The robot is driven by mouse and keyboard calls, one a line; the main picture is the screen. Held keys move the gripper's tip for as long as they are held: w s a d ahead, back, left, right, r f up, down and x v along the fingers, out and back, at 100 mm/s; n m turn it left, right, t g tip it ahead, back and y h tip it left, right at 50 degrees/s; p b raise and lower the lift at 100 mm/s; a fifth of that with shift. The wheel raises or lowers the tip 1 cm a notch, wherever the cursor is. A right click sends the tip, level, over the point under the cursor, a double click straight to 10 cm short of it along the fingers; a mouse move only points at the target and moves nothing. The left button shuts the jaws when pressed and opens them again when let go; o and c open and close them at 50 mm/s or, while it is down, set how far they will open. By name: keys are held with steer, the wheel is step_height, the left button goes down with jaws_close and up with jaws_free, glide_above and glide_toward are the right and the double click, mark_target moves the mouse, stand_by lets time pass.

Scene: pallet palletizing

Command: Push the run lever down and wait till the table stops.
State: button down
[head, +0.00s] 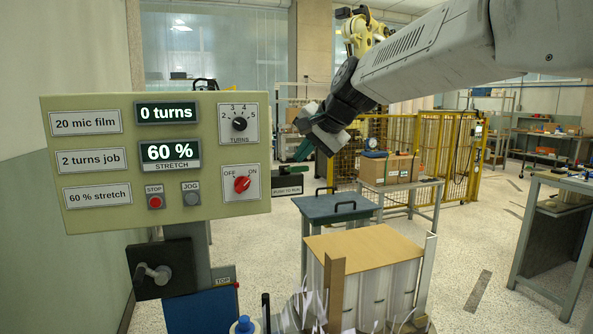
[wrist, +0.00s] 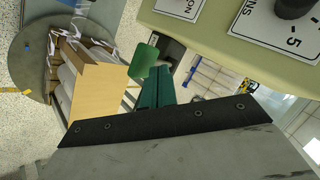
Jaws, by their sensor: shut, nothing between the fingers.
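The run lever's green paddle (wrist: 143,60) shows in the wrist view just beyond my fingertips. A black plate reading "PUSH TO RUN" (head: 288,186) is right of the control panel (head: 120,220). My gripper (wrist: 156,74) is shut and empty, its dark green fingers pointing at the paddle. In the head view my gripper (head: 303,150) hangs just above the plate; I cannot tell whether it touches the lever. The display (head: 167,112) reads 0 turns.
The panel's edge is close beside my gripper. It carries a red stop button (head: 155,202), a jog button (head: 191,199) and a red OFF/ON knob (head: 242,184). A grey-blue table (head: 335,209) stands behind the load. A yellow fence (head: 445,150) is farther back.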

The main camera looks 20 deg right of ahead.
steer(key=shift+f, duration=0.15)
steer(key=shift+s+f, duration=0.2)
steer(key=shift+f, duration=2.05)
